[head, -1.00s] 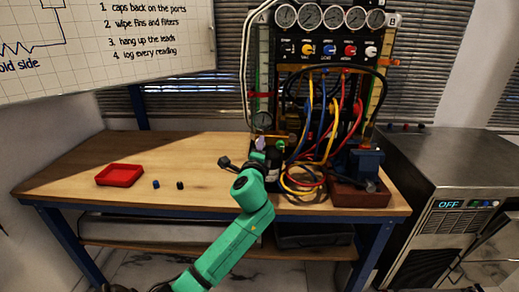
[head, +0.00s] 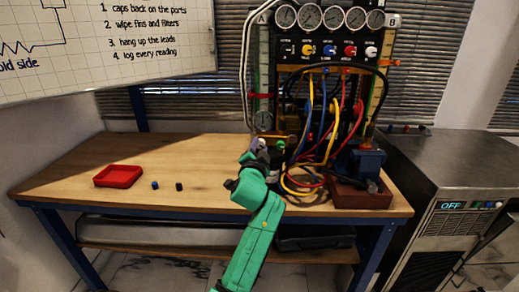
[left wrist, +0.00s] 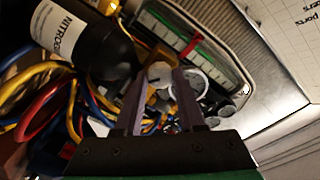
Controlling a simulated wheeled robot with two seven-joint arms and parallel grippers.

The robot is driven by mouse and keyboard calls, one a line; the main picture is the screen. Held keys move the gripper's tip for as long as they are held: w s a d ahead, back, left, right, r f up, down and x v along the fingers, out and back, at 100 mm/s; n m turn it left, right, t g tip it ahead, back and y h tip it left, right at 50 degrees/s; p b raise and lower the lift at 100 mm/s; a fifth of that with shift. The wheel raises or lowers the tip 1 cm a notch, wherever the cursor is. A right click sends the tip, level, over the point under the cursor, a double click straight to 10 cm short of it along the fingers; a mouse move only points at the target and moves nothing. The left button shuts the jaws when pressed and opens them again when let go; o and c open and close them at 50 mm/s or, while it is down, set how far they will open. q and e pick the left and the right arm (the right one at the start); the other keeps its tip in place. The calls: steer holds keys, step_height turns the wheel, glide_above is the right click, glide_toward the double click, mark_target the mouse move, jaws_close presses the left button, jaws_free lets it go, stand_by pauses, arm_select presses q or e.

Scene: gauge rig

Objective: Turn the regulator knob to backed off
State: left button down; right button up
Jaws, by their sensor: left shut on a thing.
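My left gripper (head: 258,146) is at the lower left of the gauge rig, seen from behind and partly hidden by its own wrist. In the left wrist view its two dark fingers (left wrist: 158,88) are closed around a pale, roundish knob (left wrist: 159,71), which I take to be the regulator knob. The knob's marks and turn position cannot be read. A black bottle with a white label reading NITROG (left wrist: 75,30) is beside the fingers. My right gripper is out of view.
Red, yellow and blue hoses (head: 325,140) hang close to the right of my gripper. A blue vise-like block (head: 366,161) stands on a brown base. A red tray (head: 118,176) and two small dark caps lie on the bench's clear left part (head: 75,170).

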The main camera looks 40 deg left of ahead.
arm_select(q)
steer(key=n, duration=0.3)
steer(key=shift+f+n, duration=0.1)
steer(key=shift+n, duration=2)
steer(key=c, duration=0.5)
jaws_free()
